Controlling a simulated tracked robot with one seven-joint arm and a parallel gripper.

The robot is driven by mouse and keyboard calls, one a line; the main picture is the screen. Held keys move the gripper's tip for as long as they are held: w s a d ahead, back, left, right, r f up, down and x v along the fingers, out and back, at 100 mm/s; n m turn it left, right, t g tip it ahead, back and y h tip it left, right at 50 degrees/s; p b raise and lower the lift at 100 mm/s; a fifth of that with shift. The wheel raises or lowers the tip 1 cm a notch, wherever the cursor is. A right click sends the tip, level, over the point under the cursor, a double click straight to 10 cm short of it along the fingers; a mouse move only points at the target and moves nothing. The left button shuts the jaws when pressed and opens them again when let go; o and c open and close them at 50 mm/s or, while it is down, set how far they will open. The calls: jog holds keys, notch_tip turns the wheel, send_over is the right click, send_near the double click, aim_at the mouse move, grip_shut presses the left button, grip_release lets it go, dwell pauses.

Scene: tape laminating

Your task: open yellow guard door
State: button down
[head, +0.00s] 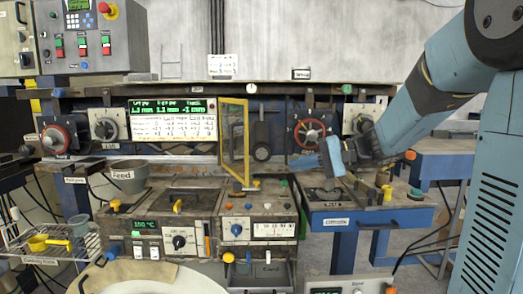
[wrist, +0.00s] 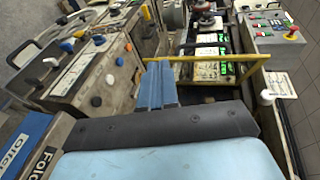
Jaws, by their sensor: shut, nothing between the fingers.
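The yellow guard door (head: 246,140) is a thin yellow frame around a clear panel, standing upright near the middle of the machine. It looks narrow in the head view, so it is turned at an angle to that camera. My gripper (head: 331,158) is to the right of the door with its blue fingers shut and empty. In the wrist view my fingers (wrist: 158,84) lie side by side, and the yellow door frame (wrist: 215,58) runs just beyond and to the right of their tips. I cannot tell whether they touch it.
A dial with a red rim (head: 309,132) is behind my gripper. A green-lit display (head: 172,120) is left of the door. Knob panels (head: 262,229) stand below it. A grey bowl marked Feed (head: 129,177) and a wire rack (head: 60,243) are at the left.

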jog(key=w+d+r+m+t+y, duration=0.1)
jog(key=w+d+r+t+y, duration=0.15)
jog(key=w, duration=0.45)
jog(key=s+x, duration=0.2)
jog(key=x, duration=1)
jog(key=shift+a+f, duration=0.35)
jog(key=shift+a, duration=0.2)
jog(key=shift+s, duration=0.15)
